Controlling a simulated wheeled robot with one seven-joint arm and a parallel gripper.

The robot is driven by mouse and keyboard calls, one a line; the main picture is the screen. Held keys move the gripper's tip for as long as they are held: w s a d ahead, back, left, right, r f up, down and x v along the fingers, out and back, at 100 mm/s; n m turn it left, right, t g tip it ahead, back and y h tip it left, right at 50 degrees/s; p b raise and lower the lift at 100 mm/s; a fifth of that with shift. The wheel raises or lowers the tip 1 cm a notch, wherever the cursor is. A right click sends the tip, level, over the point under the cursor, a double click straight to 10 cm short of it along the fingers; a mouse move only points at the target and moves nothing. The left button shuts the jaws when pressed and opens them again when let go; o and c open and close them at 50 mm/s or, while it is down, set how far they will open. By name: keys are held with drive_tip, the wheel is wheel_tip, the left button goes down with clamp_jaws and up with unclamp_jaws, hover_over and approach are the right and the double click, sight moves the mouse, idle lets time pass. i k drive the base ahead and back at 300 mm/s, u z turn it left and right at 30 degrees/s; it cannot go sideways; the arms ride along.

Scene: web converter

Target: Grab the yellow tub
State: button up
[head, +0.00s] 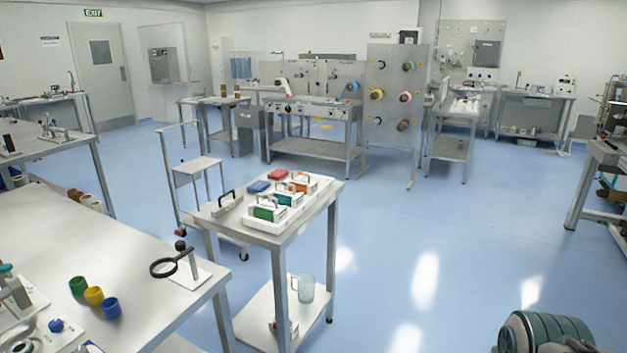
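The yellow tub (93,296) is a small open round cup on the metal table (150,262) at the lower left in the head view. It stands between a green tub (78,286) to its upper left and a blue tub (111,308) to its lower right, close beside both. Nothing hides the yellow tub's visible side. My gripper is not in view.
A magnifier on a stand (178,264) is to the right of the tubs. Tools and a blue knob (56,325) lie to their left. A smaller table (318,190) holds a white tray (290,212) with coloured items. Blue floor (470,235) is open on the right.

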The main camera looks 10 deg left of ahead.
sight(95, 296)
drive_tip(key=u, duration=0.9)
drive_tip(key=i, duration=0.8)
drive_tip(key=u, duration=1.35)
drive_tip(key=i, duration=1.35)
drive_tip(key=u, duration=0.3)
